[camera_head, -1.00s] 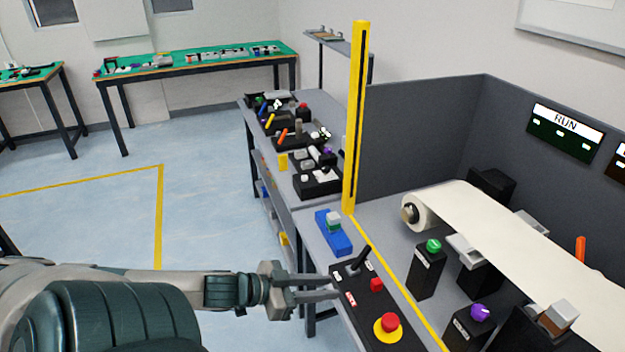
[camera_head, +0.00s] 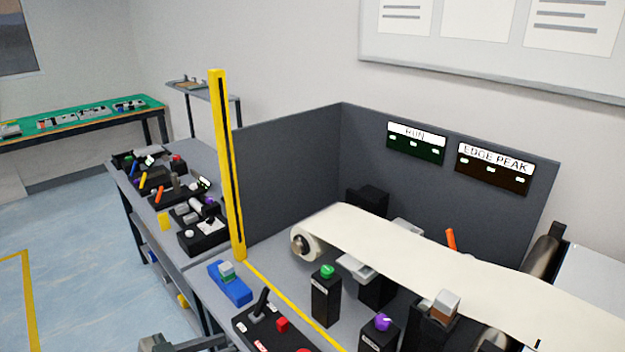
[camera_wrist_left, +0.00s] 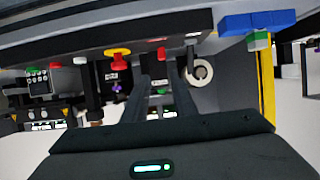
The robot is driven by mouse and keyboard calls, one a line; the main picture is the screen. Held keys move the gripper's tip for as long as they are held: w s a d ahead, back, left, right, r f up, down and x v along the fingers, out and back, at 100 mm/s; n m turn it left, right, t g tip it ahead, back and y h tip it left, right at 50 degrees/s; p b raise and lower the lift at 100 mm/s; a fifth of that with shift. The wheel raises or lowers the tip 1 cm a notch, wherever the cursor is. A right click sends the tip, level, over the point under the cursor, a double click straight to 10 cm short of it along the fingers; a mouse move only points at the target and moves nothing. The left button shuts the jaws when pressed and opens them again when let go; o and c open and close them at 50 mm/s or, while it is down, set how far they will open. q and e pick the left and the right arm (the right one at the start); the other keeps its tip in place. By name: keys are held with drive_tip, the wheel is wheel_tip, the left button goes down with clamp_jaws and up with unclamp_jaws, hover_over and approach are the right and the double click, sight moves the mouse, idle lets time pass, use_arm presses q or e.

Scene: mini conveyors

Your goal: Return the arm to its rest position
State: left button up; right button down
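My left gripper (camera_head: 205,343) shows only in part at the bottom edge of the head view, beside the near edge of the conveyor table. In the left wrist view, its two dark fingers (camera_wrist_left: 162,75) stand apart with nothing between them, so it is open and empty. The black control panel (camera_head: 262,325) with a lever and red buttons is just right of it. The panel's lower part is cut off. My right gripper is in neither view.
A blue block with a green and white top (camera_head: 230,283) lies behind the panel. A yellow post (camera_head: 227,170) rises at the table's left corner. The white conveyor belt (camera_head: 420,250) runs right. A green-button box (camera_head: 326,297) and a purple-knob box (camera_head: 380,334) stand before it.

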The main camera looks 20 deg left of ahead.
use_arm(q)
drive_tip(key=s+a+f+n+g+y, duration=0.1)
drive_tip(key=s+a+f+y, duration=0.1)
drive_tip(key=a+f, duration=0.5)
drive_tip(key=s+a+f+n+y+b, duration=0.1)
drive_tip(key=s+a+f+y, duration=0.15)
drive_tip(key=f, duration=0.75)
drive_tip(key=s+a+f+n+g+y, duration=0.1)
drive_tip(key=s+a+f+y, duration=0.1)
drive_tip(key=a+f, duration=0.5)
drive_tip(key=s+d+f+g, duration=0.1)
drive_tip(key=s+d+f, duration=0.15)
drive_tip(key=f, duration=0.45)
drive_tip(key=s+d+f+n+g, duration=0.1)
drive_tip(key=s+f, duration=0.3)
drive_tip(key=f, duration=0.2)
drive_tip(key=s+d+f+g, duration=0.1)
drive_tip(key=s+f, duration=0.2)
drive_tip(key=f, duration=0.4)
drive_tip(key=s+d+f+m+g+b, duration=0.1)
drive_tip(key=s+d+f+g, duration=0.2)
drive_tip(key=s+d+f, duration=0.6)
drive_tip(key=s+d+f+m+g+h, duration=0.1)
drive_tip(key=s+d+f+g, duration=0.2)
drive_tip(key=s+d+f, duration=0.6)
drive_tip(key=d+f, duration=0.1)
drive_tip(key=d, duration=0.6)
drive_tip(key=shift+s+d+b, duration=0.3)
drive_tip(key=shift+s+b, duration=0.05)
drive_tip(key=shift+b, duration=0.05)
